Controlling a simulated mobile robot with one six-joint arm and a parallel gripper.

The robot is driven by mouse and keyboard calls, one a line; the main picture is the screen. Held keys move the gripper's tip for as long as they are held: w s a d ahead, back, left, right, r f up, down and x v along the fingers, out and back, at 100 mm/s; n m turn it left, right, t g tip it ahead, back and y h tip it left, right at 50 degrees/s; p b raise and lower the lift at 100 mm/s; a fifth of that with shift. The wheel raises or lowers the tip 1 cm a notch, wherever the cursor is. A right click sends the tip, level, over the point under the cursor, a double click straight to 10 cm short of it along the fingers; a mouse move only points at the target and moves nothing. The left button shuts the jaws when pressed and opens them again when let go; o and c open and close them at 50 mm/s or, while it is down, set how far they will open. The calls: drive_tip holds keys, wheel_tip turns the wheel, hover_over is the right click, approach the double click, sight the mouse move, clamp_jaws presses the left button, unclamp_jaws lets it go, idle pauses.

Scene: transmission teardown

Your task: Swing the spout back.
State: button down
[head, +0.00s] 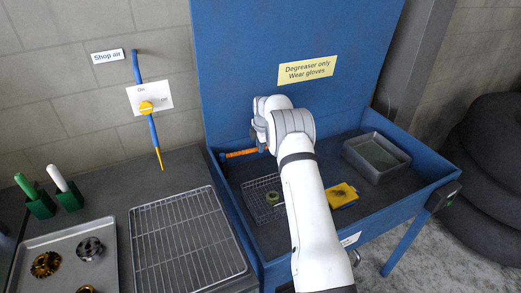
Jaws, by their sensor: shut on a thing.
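The orange spout (241,153) lies across the back left of the blue wash basin (408,205), starting near the basin's left wall and running right. My gripper (263,148) is at the spout's right end and is shut on it. My wrist and white arm hide most of the fingers and whatever of the spout lies behind them. A wire basket (253,201) with a greenish ring-shaped part (272,198) in it stands in front of the spout, partly covered by my arm.
A yellow item (342,195) and a grey tray (356,157) lie in the basin to the right of my arm. Left of the basin are a wire rack (185,240), a metal tray with gears (68,237) and a blue air line (154,135) on the wall.

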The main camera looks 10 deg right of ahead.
idle(0.4)
drive_tip(key=c, duration=1.3)
unclamp_jaws()
drive_tip(key=shift+c, duration=0.2)
wheel_tip(320, 180, up, 8)
drive_tip(key=s+b, duration=0.1)
drive_tip(key=shift+s+f, duration=0.15)
drive_tip(key=shift+s, duration=0.05)
drive_tip(key=s+a+r+m, duration=0.2)
drive_tip(key=s+r+m, duration=0.3)
drive_tip(key=s+r, duration=0.45)
drive_tip(key=s+a+r+m, duration=0.2)
drive_tip(key=s+r+m, duration=0.2)
drive_tip(key=s+r, duration=0.55)
drive_tip(key=s+f+m, duration=0.1)
drive_tip(key=s+m, duration=0.2)
drive_tip(key=s, duration=0.7)
drive_tip(key=s+a+f+m, duration=0.1)
drive_tip(key=s+m, duration=0.3)
drive_tip(key=s, duration=0.6)
drive_tip(key=s+f+m, duration=0.3)
drive_tip(key=s, duration=0.8)
drive_tip(key=shift+a+f+t, duration=0.15)
drive_tip(key=shift+a+t, duration=0.15)
drive_tip(key=shift+t, duration=0.1)
